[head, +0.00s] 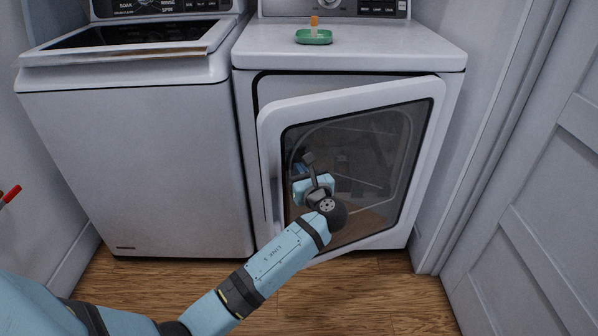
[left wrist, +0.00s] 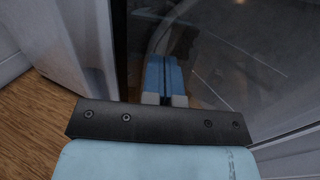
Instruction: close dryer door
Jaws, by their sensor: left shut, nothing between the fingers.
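The dryer (head: 350,56) stands on the right, and its white-framed door (head: 350,98) with a dark glass pane is partly open. The door's left edge stands out from the dryer front, and its right edge is near the dryer's right side. My left gripper (head: 309,160) is shut and empty in front of the left part of the glass. Whether it touches the glass cannot be told. My right gripper is not in view.
A washer (head: 140,160) stands left of the dryer. A panelled white door (head: 540,190) is at the right. Wood floor (head: 370,295) is clear in front. A red-tipped object (head: 11,194) shows at the left edge.

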